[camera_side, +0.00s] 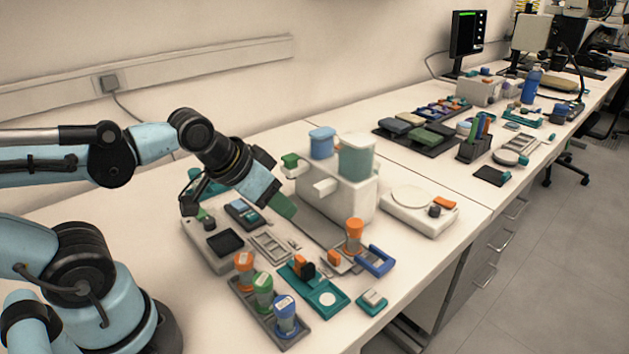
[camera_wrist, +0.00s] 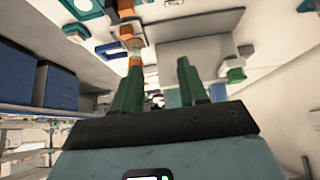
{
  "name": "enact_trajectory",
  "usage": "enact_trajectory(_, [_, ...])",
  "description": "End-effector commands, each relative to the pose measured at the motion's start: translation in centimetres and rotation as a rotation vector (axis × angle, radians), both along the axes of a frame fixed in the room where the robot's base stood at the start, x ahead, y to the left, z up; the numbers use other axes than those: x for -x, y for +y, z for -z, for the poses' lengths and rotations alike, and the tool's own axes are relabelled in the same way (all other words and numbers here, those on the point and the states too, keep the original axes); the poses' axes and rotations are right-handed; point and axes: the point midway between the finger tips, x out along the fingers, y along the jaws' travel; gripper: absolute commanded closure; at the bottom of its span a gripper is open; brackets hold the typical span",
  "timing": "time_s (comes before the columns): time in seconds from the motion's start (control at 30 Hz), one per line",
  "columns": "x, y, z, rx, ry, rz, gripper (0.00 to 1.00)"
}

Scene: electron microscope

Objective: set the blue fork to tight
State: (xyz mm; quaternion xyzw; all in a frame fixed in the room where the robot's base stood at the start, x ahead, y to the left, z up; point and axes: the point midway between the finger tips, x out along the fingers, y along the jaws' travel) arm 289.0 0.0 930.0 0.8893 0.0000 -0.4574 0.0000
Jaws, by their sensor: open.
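The blue fork (camera_side: 375,261) looks like a U-shaped blue piece lying at the right end of a small grey plate, beside an upright orange-capped vial (camera_side: 353,237). Its tightness setting cannot be read.
A white block with blue and green-grey lidded jars (camera_side: 338,195) stands behind. A rack of capped vials (camera_side: 270,315), a teal tray (camera_side: 314,287) and a small white-teal block (camera_side: 371,301) lie in front. A white dial device (camera_side: 420,208) stands at right.

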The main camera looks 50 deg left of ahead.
Motion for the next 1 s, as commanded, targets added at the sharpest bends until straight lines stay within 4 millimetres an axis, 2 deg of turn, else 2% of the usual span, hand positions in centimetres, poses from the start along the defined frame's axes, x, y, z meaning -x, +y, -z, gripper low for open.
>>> enact_trajectory(0.03, [0.0,0.0,0.0,0.0,0.0,0.0,0.57])
enact_trajectory(0.07, [0.0,0.0,0.0,0.0,0.0,0.0,0.62])
enact_trajectory(0.17, [-0.2,-0.1,-0.2,0.002,0.008,0.002,0.62])
enact_trajectory(0.37, [-2.1,-1.6,-1.7,0.024,0.089,0.011,0.62])
enact_trajectory(0.5, [-4.3,-3.4,-2.9,0.04,0.184,0.018,0.62])
enact_trajectory(0.7, [-7.4,-6.4,-3.5,0.049,0.318,0.02,0.62])
enact_trajectory(1.0, [-11.6,-11.6,-2.4,0.029,0.512,0.013,0.62])
